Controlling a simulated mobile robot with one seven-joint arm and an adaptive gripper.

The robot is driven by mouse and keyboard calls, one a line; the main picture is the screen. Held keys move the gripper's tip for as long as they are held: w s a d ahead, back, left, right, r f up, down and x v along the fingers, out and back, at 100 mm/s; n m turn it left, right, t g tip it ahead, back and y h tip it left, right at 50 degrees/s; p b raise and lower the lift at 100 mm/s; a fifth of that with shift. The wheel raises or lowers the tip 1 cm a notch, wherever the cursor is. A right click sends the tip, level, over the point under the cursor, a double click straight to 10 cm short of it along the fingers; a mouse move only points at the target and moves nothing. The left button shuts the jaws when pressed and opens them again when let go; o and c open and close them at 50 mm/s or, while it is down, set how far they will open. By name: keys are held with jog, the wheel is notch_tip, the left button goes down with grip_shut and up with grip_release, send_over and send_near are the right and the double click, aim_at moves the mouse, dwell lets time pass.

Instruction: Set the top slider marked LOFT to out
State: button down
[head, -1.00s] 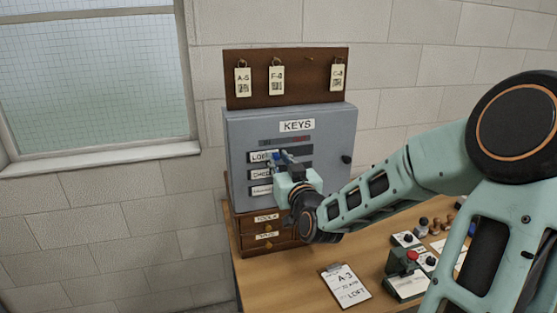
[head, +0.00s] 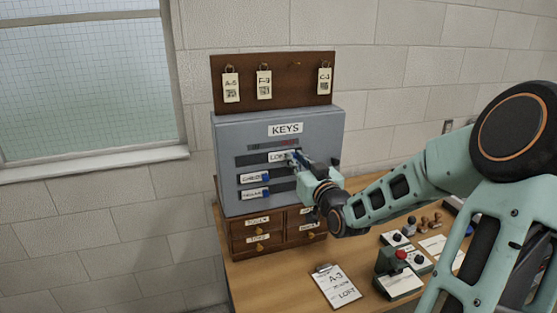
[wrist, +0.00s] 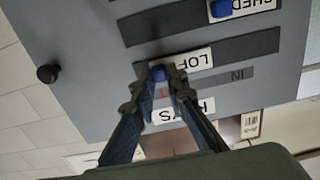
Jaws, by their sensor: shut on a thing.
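The grey KEYS cabinet (head: 230,135) stands on a small drawer unit, with three horizontal slots in its front. My gripper (head: 294,158) is shut on the LOFT slider's blue knob. In the wrist view, turned upside down, the fingers close around that knob (wrist: 158,72) beside the LOFT plate (wrist: 194,62). An IN mark (wrist: 237,77) is readable there; red lettering by the fingers is partly hidden.
Two lower sliders, one reading SHED (head: 250,178), sit left in their slots. A black knob (head: 335,161) is at the cabinet's right. Key tags hang on a brown board (head: 290,90) above. A clipboard (head: 336,285) and small devices lie on the desk.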

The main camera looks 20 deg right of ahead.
jog(key=shift+d+r, duration=0.15)
jog(key=shift+d, duration=0.4)
jog(key=c, duration=1.9)
grip_release()
jog(key=shift+d, duration=0.1)
jog(key=shift+c, duration=0.2)
jog(key=shift+s, duration=0.1)
jog(key=s, duration=1.1)
jog(key=shift+s, duration=0.4)
